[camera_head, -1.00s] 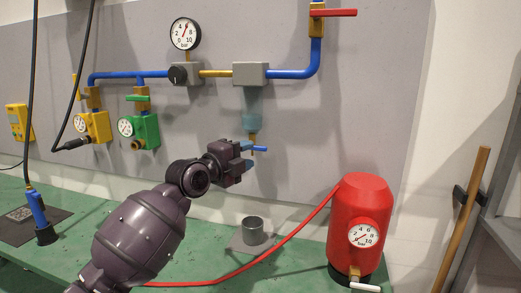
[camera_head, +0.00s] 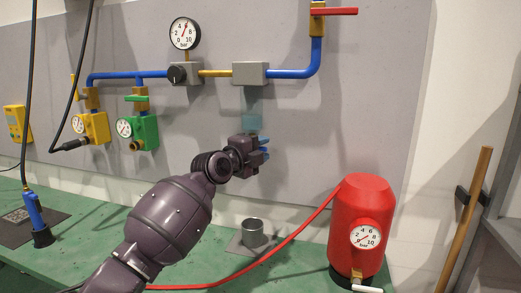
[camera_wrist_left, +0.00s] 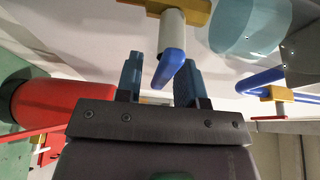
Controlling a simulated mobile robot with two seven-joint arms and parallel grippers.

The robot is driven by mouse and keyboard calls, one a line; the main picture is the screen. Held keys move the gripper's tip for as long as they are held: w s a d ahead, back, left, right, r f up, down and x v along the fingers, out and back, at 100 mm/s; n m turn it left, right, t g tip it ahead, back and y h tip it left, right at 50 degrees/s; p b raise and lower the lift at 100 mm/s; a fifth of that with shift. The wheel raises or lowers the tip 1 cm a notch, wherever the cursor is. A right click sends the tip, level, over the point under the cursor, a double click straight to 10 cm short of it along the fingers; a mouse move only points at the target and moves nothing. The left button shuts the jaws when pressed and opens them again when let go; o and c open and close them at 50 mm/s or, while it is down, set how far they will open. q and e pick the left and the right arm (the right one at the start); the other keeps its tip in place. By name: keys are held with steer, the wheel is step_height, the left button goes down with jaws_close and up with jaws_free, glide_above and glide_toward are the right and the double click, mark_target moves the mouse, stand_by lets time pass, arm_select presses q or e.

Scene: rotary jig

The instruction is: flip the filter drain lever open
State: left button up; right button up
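The filter is a grey block (camera_head: 250,73) on the wall panel with a translucent bluish bowl (camera_head: 252,112) below it. Its blue drain lever (camera_wrist_left: 171,68) shows in the left wrist view, on a pale stem under a brass fitting (camera_wrist_left: 190,8). My left gripper (camera_head: 265,148) is at the bottom of the bowl and hides the drain in the head view. In the left wrist view its two blue fingers (camera_wrist_left: 160,82) are apart, with the lever's end between them. Contact with the lever cannot be told. My right gripper is not in view.
A red tank (camera_head: 357,225) with a gauge stands at the right, its red hose running left across the green bench. A grey cup (camera_head: 252,232) stands below the filter. A pressure gauge (camera_head: 185,33) and blue pipes are above.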

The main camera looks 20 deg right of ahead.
arm_select(q)
jaws_close()
steer(key=shift+w+f+n+b, duration=0.1)
steer(key=shift+f+n+b, duration=0.05)
steer(key=shift+n+b, duration=0.2)
steer(key=shift+r+n+t+b, duration=0.3)
steer(key=shift+n+b, duration=0.05)
steer(key=shift+o, duration=0.7)
jaws_free()
steer(key=shift+a, duration=0.1)
